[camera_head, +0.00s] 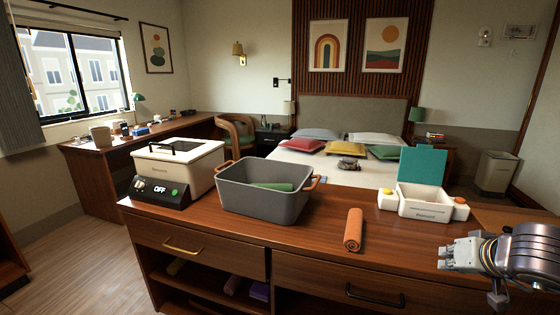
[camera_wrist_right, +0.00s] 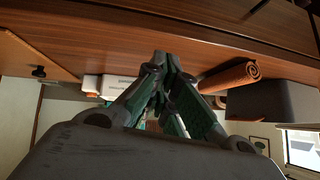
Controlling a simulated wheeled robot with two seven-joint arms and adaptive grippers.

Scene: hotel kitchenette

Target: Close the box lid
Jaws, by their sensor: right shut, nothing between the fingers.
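A small white box (camera_head: 425,207) stands on the wooden counter, right of centre. Its teal lid (camera_head: 422,165) is open and stands roughly upright at the back of the box. The box has a yellow knob on its left and an orange one on its right. My right gripper (camera_head: 446,255) is at the counter's front right, in front of the box and apart from it. Its fingers (camera_wrist_right: 165,62) are shut and empty. In the right wrist view the white box (camera_wrist_right: 92,84) is partly hidden behind the fingers. My left gripper is not in view.
A rolled orange towel (camera_head: 354,229) lies left of the box. A grey bin (camera_head: 262,202) with orange handles and a white appliance (camera_head: 178,160) with a black control panel stand further left. The counter between towel and box is clear.

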